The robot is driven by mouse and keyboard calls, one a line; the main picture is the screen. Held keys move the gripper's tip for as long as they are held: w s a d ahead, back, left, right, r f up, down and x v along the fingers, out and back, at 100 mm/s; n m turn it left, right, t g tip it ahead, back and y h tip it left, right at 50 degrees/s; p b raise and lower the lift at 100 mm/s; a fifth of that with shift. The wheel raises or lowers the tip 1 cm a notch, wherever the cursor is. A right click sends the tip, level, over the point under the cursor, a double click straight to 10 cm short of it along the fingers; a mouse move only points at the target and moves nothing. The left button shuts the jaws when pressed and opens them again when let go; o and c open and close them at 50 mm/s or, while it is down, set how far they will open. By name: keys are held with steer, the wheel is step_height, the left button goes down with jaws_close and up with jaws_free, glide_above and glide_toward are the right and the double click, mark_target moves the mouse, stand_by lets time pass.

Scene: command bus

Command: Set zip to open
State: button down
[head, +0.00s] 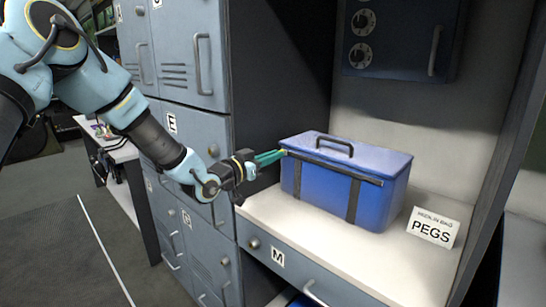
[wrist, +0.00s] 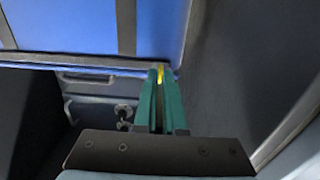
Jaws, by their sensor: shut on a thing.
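A blue bag (head: 375,212) with a black handle and dark straps stands on the white shelf top. Its dark zip line (head: 335,168) runs along the upper front side. The bag fills the top of the wrist view (wrist: 70,28). My gripper (head: 280,154) reaches in from the left to the zip's left end. In the wrist view its green fingers (wrist: 160,78) are shut on a small yellow zip pull (wrist: 161,73) at the bag's edge. The fingers hide most of the pull. I cannot tell how far the zip is open.
A dark blue box with dials (head: 402,38) is on the wall above. Grey lockers (head: 190,55) stand to the left, and a drawer marked M (head: 292,268) is below the shelf top.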

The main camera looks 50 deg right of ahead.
steer(key=s+b, duration=0.4)
steer(key=s, duration=0.4)
steer(key=s+a+b, duration=0.1)
steer(key=s+b, duration=0.3)
steer(key=s, duration=0.5)
steer(key=s+b, duration=0.4)
steer(key=s, duration=0.4)
steer(key=shift+s+a+f+b, duration=0.15)
steer(key=shift+s+a+b, duration=0.15)
steer(key=shift+s, duration=0.05)
steer(key=shift+s+b, duration=0.3)
steer(key=shift+s, duration=0.6)
steer(key=c, duration=1)
jaws_free()
steer(key=shift+a, duration=0.1)
steer(key=a, duration=0.3)
steer(key=a+b, duration=0.1)
steer(key=a, duration=0.6)
steer(key=shift+w+a+b, duration=0.3)
steer(key=shift+a, duration=0.05)
